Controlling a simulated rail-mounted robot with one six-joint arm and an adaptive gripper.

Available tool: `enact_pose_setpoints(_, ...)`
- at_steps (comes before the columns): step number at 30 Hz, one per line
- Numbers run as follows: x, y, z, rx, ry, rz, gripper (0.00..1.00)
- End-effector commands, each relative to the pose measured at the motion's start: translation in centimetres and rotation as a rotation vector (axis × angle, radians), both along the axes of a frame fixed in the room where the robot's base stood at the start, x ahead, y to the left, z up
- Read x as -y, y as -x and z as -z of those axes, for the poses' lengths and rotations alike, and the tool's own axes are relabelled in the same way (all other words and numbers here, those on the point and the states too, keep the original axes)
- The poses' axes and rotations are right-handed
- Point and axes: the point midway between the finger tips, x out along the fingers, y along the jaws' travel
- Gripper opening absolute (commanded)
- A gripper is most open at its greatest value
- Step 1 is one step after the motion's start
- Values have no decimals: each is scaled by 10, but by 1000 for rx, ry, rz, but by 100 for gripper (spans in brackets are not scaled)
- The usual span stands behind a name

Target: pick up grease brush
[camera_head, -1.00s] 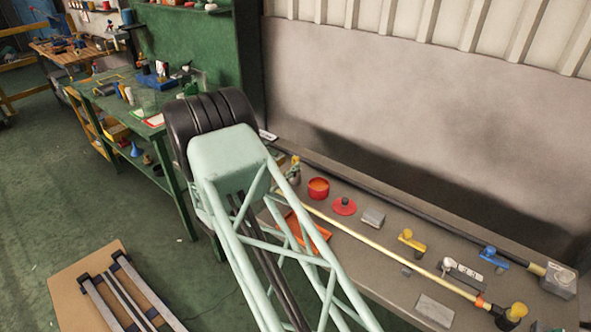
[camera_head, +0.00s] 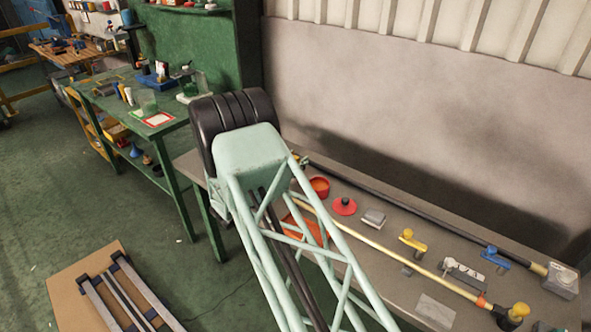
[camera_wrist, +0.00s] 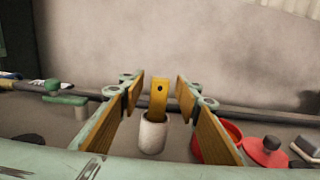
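The grease brush (camera_wrist: 159,99) appears as a flat yellow handle with a hole near its top. It stands upright from a whitish cylinder (camera_wrist: 152,137); I cannot tell whether that is a cup or the brush's lower part. My gripper (camera_wrist: 158,94) is open, with its two wood-coloured finger pads on the left and right of the handle. A gap shows on each side of it. In the head view my own arm hides the gripper and most of the brush's place.
A red pot (camera_wrist: 223,138) stands close beside the right finger, with a red disc with a dark knob (camera_wrist: 268,152) farther right. A green-handled part (camera_wrist: 62,96) lies left. A black bar (camera_head: 420,212) runs along the bench's back, before the wall (camera_head: 420,120).

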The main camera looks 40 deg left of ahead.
Motion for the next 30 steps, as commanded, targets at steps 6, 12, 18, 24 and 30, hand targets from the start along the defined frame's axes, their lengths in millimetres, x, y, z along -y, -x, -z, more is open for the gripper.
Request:
enact_pose_setpoints(6, 0, 0, 0, 0, 0, 0, 31)
enact_pose_setpoints(12, 0, 0, 0, 0, 0, 0, 31)
enact_pose_setpoints(18, 0, 0, 0, 0, 0, 0, 14)
enact_pose_setpoints(24, 0, 0, 0, 0, 0, 0, 3)
enact_pose_setpoints(30, 0, 0, -1, 0, 0, 0, 3)
